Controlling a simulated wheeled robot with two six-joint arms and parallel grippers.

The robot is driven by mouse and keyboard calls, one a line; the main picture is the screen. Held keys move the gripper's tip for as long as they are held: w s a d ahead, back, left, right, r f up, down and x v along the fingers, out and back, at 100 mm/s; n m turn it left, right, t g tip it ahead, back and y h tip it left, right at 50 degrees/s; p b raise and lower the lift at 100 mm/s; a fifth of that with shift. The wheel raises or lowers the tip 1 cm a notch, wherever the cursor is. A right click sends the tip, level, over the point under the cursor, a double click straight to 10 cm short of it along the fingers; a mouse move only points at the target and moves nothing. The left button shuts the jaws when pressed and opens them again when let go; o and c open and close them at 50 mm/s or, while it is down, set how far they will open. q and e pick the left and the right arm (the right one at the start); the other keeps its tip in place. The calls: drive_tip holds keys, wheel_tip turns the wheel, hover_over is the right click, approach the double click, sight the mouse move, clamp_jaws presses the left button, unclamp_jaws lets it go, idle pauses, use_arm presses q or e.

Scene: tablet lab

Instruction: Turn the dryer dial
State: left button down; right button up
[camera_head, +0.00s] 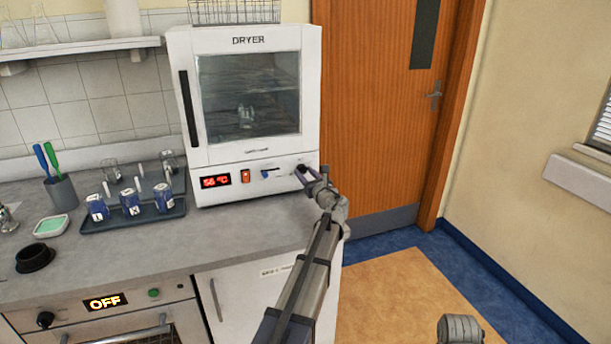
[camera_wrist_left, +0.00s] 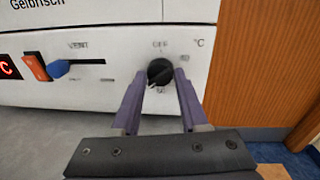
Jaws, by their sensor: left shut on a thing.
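The dryer (camera_head: 222,160) is a white cabinet with a glass door, standing on the counter at the wall. Its dial (camera_wrist_left: 160,72) is a round black knob on the lower front panel, with OFF printed above it and other marks to the right and below. My left gripper (camera_head: 303,172) is at the right end of that panel. In the left wrist view its two purple fingers (camera_wrist_left: 160,88) are closed on either side of the dial. The dial is mostly hidden by the gripper in the head view.
Left of the dial are a blue slider (camera_wrist_left: 60,68), a red switch (camera_head: 245,176) and a lit red display (camera_head: 215,181). A dark tray (camera_head: 165,216) with blue containers stands left of the dryer. An orange door (camera_head: 385,110) is on the right.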

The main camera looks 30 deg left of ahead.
use_arm(q)
drive_tip(key=shift+m, duration=0.9)
drive_tip(key=shift+c, duration=2.2)
unclamp_jaws()
drive_tip(key=shift+d, duration=0.15)
drive_tip(key=v, duration=0.7)
drive_tip(key=shift+s+d, duration=0.2)
drive_tip(key=shift+s, duration=0.05)
drive_tip(key=shift+f, duration=0.15)
